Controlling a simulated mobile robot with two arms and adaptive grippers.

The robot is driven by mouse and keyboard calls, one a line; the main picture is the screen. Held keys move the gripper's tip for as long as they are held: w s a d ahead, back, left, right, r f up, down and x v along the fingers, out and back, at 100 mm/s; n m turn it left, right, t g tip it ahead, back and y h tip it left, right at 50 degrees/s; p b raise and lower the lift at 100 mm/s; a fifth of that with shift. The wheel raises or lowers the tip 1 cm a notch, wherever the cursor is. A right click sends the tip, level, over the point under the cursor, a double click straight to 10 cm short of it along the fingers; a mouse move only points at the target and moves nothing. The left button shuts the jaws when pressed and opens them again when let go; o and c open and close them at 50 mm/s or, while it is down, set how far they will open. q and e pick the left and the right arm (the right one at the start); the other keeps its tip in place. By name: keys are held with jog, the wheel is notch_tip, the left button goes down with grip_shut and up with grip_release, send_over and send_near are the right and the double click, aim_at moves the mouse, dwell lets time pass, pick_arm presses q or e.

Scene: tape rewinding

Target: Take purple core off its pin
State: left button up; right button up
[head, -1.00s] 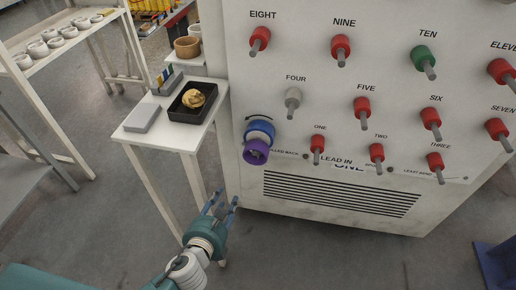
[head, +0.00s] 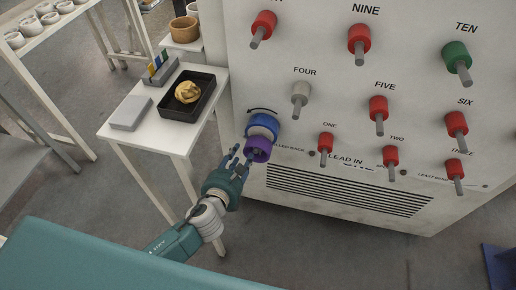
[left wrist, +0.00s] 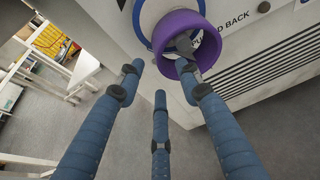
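The purple core (head: 257,149) is a short ring on the pin at the lower left of the white machine's face, in front of a blue hub (head: 263,126). In the left wrist view the purple core (left wrist: 186,40) is at the top right, with the dark pin inside it. My left gripper (head: 240,158) is just below and left of the core in the head view. Its blue fingers (left wrist: 160,90) are spread and empty, with the right finger's tip overlapping the core's lower edge in the picture. I cannot tell if it touches. My right gripper is not in view.
The machine face carries several red knobs (head: 326,143), a green one (head: 457,58) and a grey one (head: 301,93). Left of it, a white side table (head: 185,139) holds a black tray (head: 206,103) with a golden lump (head: 187,92) and a grey box (head: 131,112).

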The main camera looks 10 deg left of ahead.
aim_at(244, 152)
pick_arm(q)
jog(key=x, duration=0.5)
jog(key=shift+s+f, duration=0.1)
jog(key=shift+f, duration=0.1)
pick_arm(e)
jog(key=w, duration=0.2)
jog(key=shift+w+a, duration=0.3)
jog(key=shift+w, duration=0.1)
pick_arm(q)
jog(key=c, duration=0.8)
jog(key=shift+s, duration=0.1)
grip_shut()
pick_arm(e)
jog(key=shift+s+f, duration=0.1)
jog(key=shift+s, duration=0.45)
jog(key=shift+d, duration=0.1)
